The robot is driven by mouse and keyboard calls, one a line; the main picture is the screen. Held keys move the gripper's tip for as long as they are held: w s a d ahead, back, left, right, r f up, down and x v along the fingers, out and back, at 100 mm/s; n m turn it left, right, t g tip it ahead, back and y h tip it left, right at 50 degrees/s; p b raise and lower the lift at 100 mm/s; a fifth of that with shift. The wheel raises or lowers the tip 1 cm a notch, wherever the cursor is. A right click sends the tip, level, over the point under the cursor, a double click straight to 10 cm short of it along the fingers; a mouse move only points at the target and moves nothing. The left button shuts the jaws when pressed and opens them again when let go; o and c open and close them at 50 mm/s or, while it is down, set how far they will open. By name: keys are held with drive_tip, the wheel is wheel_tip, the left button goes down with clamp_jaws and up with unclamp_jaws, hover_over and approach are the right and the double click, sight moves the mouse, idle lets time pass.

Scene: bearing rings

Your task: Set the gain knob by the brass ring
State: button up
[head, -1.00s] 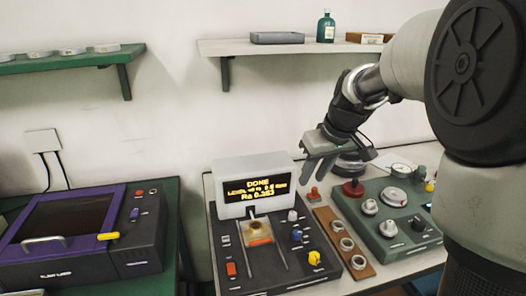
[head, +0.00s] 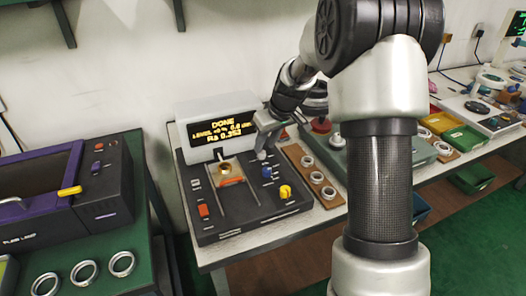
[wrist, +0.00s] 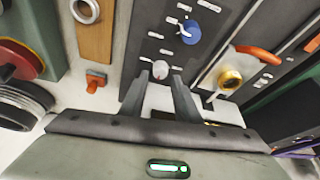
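The brass ring (head: 230,168) sits in the holder of the dark measuring panel (head: 240,222); it also shows in the wrist view (wrist: 230,77). The panel carries a small white knob (wrist: 160,68), a blue knob (head: 267,171) and a yellow knob (head: 286,192). I cannot read which is labelled gain. My gripper (wrist: 161,79) is open and points at the white knob, which shows between its fingertips. I cannot tell whether the fingers touch it.
A brown strip with several steel rings (head: 309,162) lies right of the panel. A red-orange button (wrist: 95,82) stands near its end. The orange switch (head: 203,210) is at the panel's left. A purple-trimmed machine (head: 60,185) stands on the left bench.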

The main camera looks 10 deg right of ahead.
sight(262, 152)
drive_tip(key=shift+x, duration=1.8)
clamp_jaws()
